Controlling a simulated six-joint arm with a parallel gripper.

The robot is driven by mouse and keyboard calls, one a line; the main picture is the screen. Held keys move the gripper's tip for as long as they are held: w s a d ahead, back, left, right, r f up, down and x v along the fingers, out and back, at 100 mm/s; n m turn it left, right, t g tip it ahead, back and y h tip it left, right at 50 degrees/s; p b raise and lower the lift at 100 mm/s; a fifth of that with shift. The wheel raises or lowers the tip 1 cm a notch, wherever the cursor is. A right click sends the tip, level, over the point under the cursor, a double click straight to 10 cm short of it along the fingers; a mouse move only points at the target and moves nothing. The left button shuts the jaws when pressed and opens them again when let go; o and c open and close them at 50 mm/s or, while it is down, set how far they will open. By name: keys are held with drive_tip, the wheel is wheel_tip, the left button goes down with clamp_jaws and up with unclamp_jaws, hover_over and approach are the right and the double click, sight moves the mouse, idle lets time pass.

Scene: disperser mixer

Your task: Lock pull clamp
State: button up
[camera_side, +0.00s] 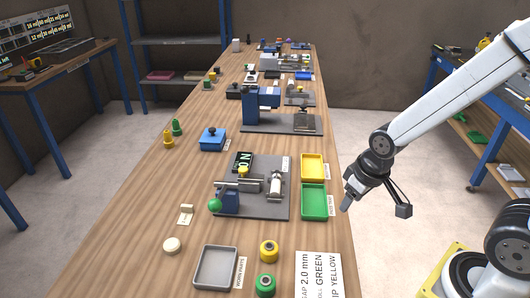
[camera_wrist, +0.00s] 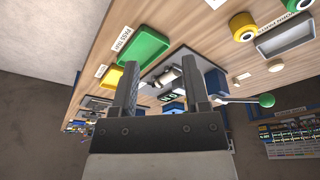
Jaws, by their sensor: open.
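In the side view a grey base plate (camera_side: 262,207) on the bench carries a clamp-like fixture with a blue block (camera_side: 229,203). A metal lever (camera_side: 240,185) lies roughly level on it, and a green ball knob (camera_side: 214,205) sits at the near left. A silver cylinder (camera_side: 275,187) stands on the plate's right part. The wrist view also shows the green knob (camera_wrist: 266,100) and the plate (camera_wrist: 150,76), partly hidden behind my fingers. Which part is the pull clamp is not marked. My gripper (camera_side: 346,207) is open and empty, right of the bench edge, apart from the fixture.
A yellow tray (camera_side: 313,157) and a green tray (camera_side: 314,215) lie between the plate and my gripper. A grey tray (camera_side: 196,267), a yellow roller (camera_side: 269,247) and a green roller (camera_side: 265,283) are nearer. A blue box (camera_side: 212,145) and another machine (camera_side: 250,105) stand farther back.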

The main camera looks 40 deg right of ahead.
drive_tip(key=shift+w, duration=0.1)
drive_tip(key=c, duration=0.6)
drive_tip(key=shift+w+r, duration=0.1)
drive_tip(key=shift+w, duration=0.15)
clamp_jaws()
drive_tip(key=w+a+r+n, duration=0.1)
drive_tip(key=w+a, duration=0.1)
drive_tip(key=w, duration=0.9)
drive_tip(key=w+a+r+n, duration=0.1)
drive_tip(key=w+a, duration=0.1)
drive_tip(key=w, duration=1)
drive_tip(key=w+a+n+t+y, duration=0.1)
drive_tip(key=w+a, duration=0.1)
drive_tip(key=w, duration=1)
drive_tip(key=shift+a+r+n, duration=0.3)
drive_tip(key=shift+a+r, duration=0.05)
drive_tip(key=shift+r, duration=0.05)
